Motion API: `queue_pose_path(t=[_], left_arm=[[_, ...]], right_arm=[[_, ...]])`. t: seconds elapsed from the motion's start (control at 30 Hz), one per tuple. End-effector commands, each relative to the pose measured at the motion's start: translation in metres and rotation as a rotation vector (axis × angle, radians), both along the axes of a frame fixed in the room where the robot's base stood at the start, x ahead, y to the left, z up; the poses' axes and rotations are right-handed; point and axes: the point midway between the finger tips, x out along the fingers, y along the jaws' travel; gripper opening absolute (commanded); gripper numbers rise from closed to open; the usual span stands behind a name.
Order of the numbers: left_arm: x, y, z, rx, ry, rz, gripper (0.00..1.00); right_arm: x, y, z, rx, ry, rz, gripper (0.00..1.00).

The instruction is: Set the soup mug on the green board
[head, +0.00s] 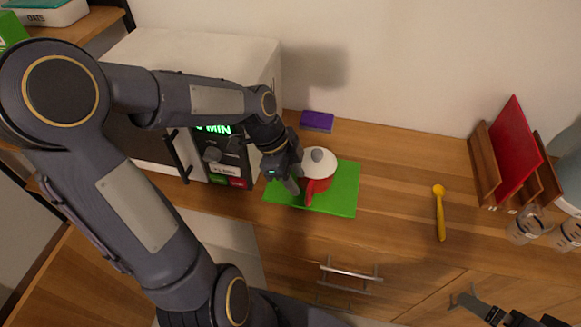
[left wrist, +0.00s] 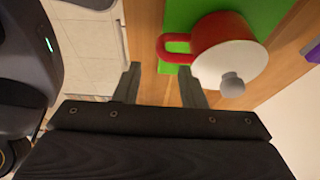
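The soup mug (head: 319,167) is red with a white lid and a grey knob. It stands upright on the green board (head: 342,196), and its red handle points toward the front. In the left wrist view the mug (left wrist: 212,32) and its handle (left wrist: 176,47) show, with the board (left wrist: 262,14) beneath. My left gripper (head: 293,182) is just left of the mug. Its fingers (left wrist: 160,84) are spread apart, with nothing between them, close to the handle.
A microwave (head: 190,55) stands left of the board. A purple box (head: 317,121) lies behind the board. A yellow spoon (head: 439,212), a wooden rack with a red board (head: 514,148) and glass jars (head: 525,226) are at right. The counter between board and spoon is clear.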

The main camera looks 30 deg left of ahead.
Motion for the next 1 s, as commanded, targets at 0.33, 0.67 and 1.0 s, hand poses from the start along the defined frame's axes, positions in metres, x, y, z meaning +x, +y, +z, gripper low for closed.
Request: queue_pose_path(t=[0.33,0.67,1.0], left_arm=[[-0.014,0.009,0.035,0.011,0.009,0.091,0.37],[-0.105,-0.003,0.074,-0.17,0.081,0.967,0.37],[-0.139,-0.013,0.071,-0.398,0.184,1.341,0.37]], right_arm=[[0.0,0.0,0.001,0.0,0.0,0.0,1.0],[0.0,0.0,0.001,0.0,0.0,0.0,1.0],[0.0,0.0,0.001,0.0,0.0,0.0,1.0]])
